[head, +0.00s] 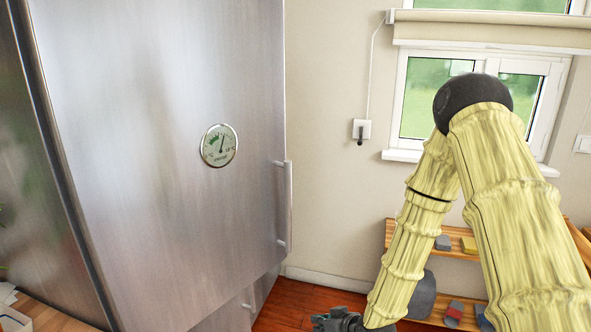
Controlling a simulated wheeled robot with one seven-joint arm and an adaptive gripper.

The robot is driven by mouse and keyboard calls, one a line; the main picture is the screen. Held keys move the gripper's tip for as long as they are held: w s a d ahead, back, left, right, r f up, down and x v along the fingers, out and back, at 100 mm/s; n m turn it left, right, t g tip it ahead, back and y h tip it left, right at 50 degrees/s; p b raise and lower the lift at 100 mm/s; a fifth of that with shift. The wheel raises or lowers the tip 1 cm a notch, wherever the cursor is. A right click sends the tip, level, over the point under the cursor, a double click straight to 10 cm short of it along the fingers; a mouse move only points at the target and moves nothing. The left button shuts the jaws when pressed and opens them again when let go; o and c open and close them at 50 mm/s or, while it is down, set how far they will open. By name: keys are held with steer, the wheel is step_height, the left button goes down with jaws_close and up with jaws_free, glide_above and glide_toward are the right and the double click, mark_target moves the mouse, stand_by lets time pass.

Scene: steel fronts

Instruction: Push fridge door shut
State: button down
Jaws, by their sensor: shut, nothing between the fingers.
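The brushed-steel fridge door (160,120) fills the left of the head view. It has a round dial (219,146) on its front and a vertical bar handle (289,207) near its right edge. A dark seam runs down its left side. From this angle I cannot tell how far the door stands from its frame. My gripper (335,321) is low at the bottom edge of the view, to the right of and below the handle, partly cut off. It is shut and empty, and appears apart from the door.
A wooden shelf (400,236) with small blocks stands behind my arm, under a window (425,95). Some wooden floor (300,303) is bare. A wooden counter (45,315) is at lower left.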

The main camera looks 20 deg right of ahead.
steer(key=w+d+r+t+p, duration=0.1)
steer(key=w+r, duration=0.2)
steer(key=r, duration=0.3)
steer(key=w+d+r+n+t+y+p, duration=0.1)
steer(key=w+r+t, duration=0.15)
steer(key=r, duration=0.35)
steer(key=w+d+r+p, duration=0.1)
steer(key=w+r, duration=0.2)
steer(key=r, duration=0.3)
steer(key=n+t+y+p, duration=0.2)
steer(key=t, duration=0.2)
glide_toward(290, 170)
steer(key=shift+p+x, duration=3)
steer(key=shift+x, duration=0.55)
steer(key=shift+w, duration=0.1)
